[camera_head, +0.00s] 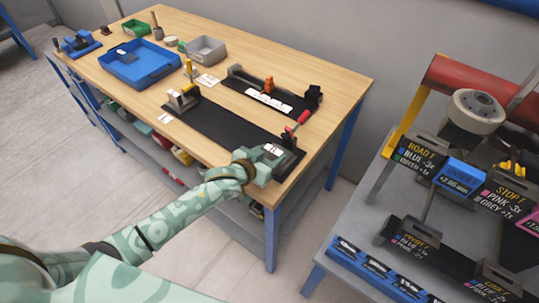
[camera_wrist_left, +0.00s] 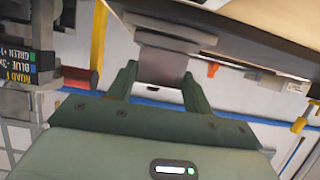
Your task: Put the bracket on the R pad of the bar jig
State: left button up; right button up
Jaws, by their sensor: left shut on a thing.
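My left gripper (camera_head: 268,160) is at the front right end of the table, over the right end of a long dark jig (camera_head: 215,126). In the left wrist view, my left gripper (camera_wrist_left: 158,82) is shut with a grey piece (camera_wrist_left: 161,66) between its fingers, which looks like the bracket. A wider grey part sits right above the piece in that picture; I cannot tell whether they are joined. The gripper hides much of the jig's right end, so the R pad and the bracket's contact with it cannot be made out. My right gripper is not in view.
A second dark jig (camera_head: 253,94) with an orange part (camera_head: 269,84) lies behind. A red-handled tool (camera_head: 303,117) stands close to my gripper. A blue tray (camera_head: 140,66) and grey bin (camera_head: 206,49) are at the back left. A grey rack (camera_head: 356,228) with signs stands at right.

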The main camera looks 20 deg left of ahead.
pick_arm(q)
jog(key=o, duration=1.3)
jog(key=shift+s+r, duration=0.15)
jog(key=shift+s, duration=0.05)
jog(key=p+v, duration=0.3)
jog(key=v, duration=0.9)
jog(key=s+a+f+g+y, duration=0.1)
jog(key=s+a+f+g, duration=0.15)
jog(key=f, duration=0.55)
jog(key=s+a+f+g+y, duration=0.15)
jog(key=s+f, duration=0.25)
jog(key=f, duration=0.4)
jog(key=s+a+f+g+y, duration=0.1)
jog(key=s+a+f, duration=0.25)
jog(key=f, duration=0.35)
jog(key=s+f+g, duration=0.2)
jog(key=s+f, duration=0.3)
jog(key=s, duration=0.4)
jog(key=s+f+g, duration=0.2)
jog(key=s+f, duration=0.3)
jog(key=s, duration=0.5)
jog(key=s+d+f+g+y, duration=0.1)
jog(key=s+f, duration=0.4)
jog(key=s, duration=0.5)
jog(key=shift+d+f+g, duration=0.1)
jog(key=shift+g, duration=0.6)
